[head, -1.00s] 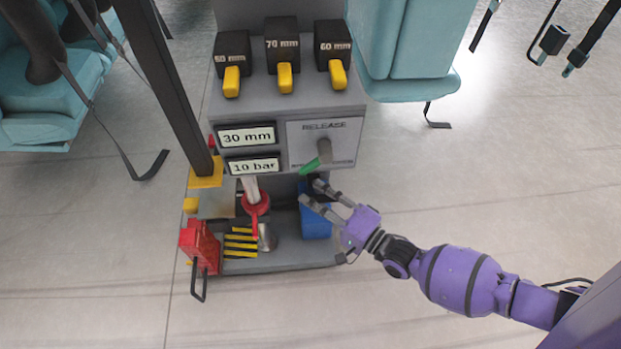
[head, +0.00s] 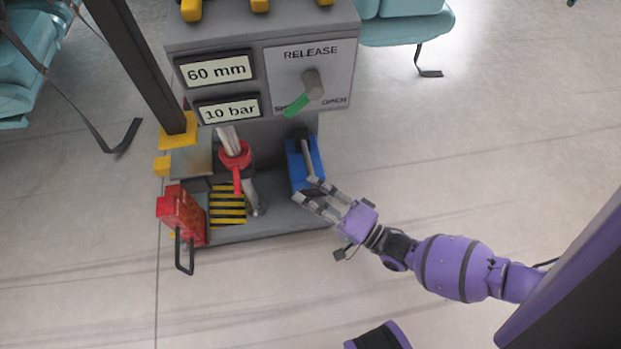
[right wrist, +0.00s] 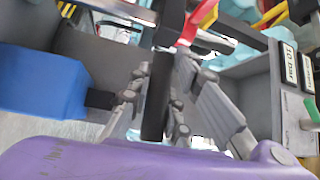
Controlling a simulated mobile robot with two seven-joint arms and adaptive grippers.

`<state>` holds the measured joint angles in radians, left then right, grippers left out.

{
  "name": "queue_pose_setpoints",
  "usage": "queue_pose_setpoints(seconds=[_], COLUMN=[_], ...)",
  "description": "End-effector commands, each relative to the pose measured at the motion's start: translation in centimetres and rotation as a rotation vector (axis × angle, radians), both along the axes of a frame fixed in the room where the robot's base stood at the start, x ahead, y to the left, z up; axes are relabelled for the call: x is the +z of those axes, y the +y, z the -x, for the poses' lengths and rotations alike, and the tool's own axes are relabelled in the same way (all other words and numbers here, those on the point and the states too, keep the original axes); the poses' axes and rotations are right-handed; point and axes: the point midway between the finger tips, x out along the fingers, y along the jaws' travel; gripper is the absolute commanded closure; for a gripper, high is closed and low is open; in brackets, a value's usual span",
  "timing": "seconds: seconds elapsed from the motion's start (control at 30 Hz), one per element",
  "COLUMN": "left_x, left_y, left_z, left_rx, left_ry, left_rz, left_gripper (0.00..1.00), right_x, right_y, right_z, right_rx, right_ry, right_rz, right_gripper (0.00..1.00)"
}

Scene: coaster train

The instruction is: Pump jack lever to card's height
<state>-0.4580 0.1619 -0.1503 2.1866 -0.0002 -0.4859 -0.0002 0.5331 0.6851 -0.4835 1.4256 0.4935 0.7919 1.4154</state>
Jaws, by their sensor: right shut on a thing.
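The jack's blue pump body (head: 303,166) stands at the right end of the grey base, with its lever (head: 307,158) sloping down from a dark top mount. My right gripper (head: 307,191) reaches in from the right, its fingers at the lever's lower end. The right wrist view shows the dark lever bar (right wrist: 157,95) between the fingers, which are closed on it, with the blue body (right wrist: 42,82) to the left. The height display (head: 216,70) reads 60 mm. My left gripper is not in view.
The pressure display (head: 229,109) reads 10 bar. The green-tipped release handle (head: 298,104) points to the left, toward SHUT. A red collar (head: 235,157), a red box (head: 180,215) and a yellow-black striped plate (head: 228,204) stand left of the pump.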

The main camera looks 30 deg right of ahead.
Motion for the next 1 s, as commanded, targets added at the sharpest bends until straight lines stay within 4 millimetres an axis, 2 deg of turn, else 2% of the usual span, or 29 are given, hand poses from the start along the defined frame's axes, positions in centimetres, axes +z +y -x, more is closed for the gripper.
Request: queue_pose_setpoints(seconds=[0.03, 0.27, 0.3, 0.43, 0.77, 0.87, 1.0], left_x=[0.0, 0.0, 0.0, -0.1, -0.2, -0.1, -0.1], left_y=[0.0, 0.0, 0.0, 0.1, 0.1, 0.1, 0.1], left_z=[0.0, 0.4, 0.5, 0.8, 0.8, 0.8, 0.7], left_rx=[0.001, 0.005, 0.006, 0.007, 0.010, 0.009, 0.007], left_ry=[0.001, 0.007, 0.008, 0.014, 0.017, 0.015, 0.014], left_rz=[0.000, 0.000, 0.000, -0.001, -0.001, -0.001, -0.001], left_gripper=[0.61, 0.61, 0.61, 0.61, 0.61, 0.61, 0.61], right_x=[-0.3, -0.2, -0.2, -0.2, -0.1, -0.2, -0.5], right_y=[-0.5, -0.6, -0.6, -0.5, -0.3, -0.6, -1.8], right_z=[-0.3, -0.4, -0.4, -0.4, -0.1, 0.6, 2.6], right_rx=[-0.010, -0.010, -0.011, -0.009, -0.004, -0.005, -0.005], right_ry=[0.009, 0.007, 0.007, 0.005, 0.002, 0.004, 0.006], right_rz=[0.006, 0.006, 0.006, 0.005, 0.002, 0.002, 0.003], right_gripper=[1.00, 1.00, 0.81, 0.64, 0.63, 0.63, 0.63])
